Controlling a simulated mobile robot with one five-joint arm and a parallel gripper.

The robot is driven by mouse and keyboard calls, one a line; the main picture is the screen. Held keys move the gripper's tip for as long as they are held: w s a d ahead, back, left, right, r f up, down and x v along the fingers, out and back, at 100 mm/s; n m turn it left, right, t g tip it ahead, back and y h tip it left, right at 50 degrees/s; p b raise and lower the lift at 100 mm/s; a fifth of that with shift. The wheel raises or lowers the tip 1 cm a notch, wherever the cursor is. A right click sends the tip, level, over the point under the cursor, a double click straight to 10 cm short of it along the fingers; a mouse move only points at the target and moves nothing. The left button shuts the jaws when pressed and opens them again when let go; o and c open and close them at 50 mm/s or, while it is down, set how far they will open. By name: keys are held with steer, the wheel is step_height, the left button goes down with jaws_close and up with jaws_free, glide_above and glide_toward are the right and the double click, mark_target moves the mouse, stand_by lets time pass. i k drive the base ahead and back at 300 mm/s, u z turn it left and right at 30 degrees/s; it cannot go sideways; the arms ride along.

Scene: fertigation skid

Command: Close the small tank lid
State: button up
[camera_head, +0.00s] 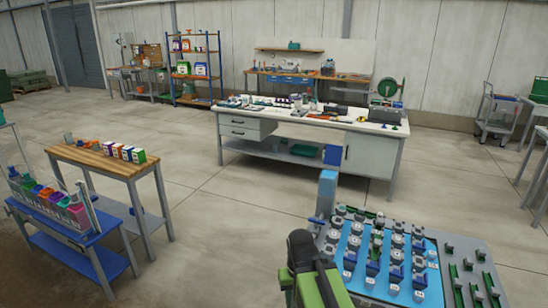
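I cannot pick out the small tank or its lid in the head view, so I cannot tell whether the lid is open or shut. No gripper fingers can be made out in this view. A green and dark grey shape at the bottom centre is cut off by the picture edge, and I cannot tell what it is.
A grey bench with a blue mat (340,278) and many small fittings is close at the lower right. A light-blue upright block (327,190) stands at its far left corner. A white workbench (372,127) stands behind. A wooden-topped table (85,152) and blue rack (100,238) are left. Open floor lies between.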

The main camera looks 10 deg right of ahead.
mark_target(333, 153)
steer(key=u, duration=0.7)
steer(key=i, duration=3.85)
steer(key=z, duration=1.2)
steer(key=i, duration=2.45)
steer(key=z, duration=2.45)
